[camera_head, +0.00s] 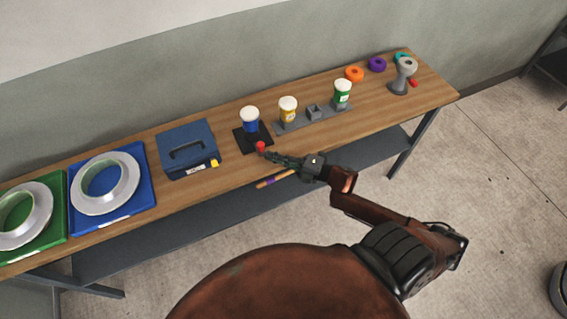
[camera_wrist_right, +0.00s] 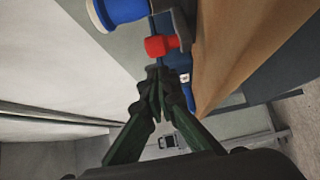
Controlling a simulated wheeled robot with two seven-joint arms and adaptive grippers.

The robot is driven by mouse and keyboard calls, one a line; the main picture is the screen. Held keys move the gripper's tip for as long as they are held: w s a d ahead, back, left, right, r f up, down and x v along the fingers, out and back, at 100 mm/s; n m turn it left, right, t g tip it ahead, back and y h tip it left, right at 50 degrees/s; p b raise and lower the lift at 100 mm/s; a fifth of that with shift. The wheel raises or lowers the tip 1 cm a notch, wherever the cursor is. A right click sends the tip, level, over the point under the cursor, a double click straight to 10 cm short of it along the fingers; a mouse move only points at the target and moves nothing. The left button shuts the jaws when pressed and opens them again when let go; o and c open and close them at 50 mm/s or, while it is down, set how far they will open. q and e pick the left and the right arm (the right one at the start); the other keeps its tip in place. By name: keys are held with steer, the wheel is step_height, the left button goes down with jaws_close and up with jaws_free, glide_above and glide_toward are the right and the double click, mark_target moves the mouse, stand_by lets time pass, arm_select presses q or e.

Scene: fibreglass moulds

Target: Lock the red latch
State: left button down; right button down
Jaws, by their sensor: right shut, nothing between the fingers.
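The red latch (camera_head: 260,146) sits at the front of a dark base plate (camera_head: 243,145) that holds a blue jar with a white lid (camera_head: 250,120). My right gripper (camera_head: 268,155) is shut and empty, with its fingertips close beside the latch. In the right wrist view the red latch (camera_wrist_right: 161,46) is just beyond the closed fingertips (camera_wrist_right: 157,75), and the blue jar (camera_wrist_right: 119,12) is above it. I cannot tell whether the fingertips touch the latch. My left gripper is not in view.
A blue toolbox (camera_head: 188,150) stands left of the base plate. A grey rack (camera_head: 313,119) with yellow and green jars is to the right. Blue (camera_head: 143,201) and green (camera_head: 52,240) moulds lie at the left. A purple-and-tan item (camera_head: 275,180) lies near the table's front edge.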

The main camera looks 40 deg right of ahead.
steer(key=shift+w+d, duration=0.2)
steer(key=shift+w, duration=0.7)
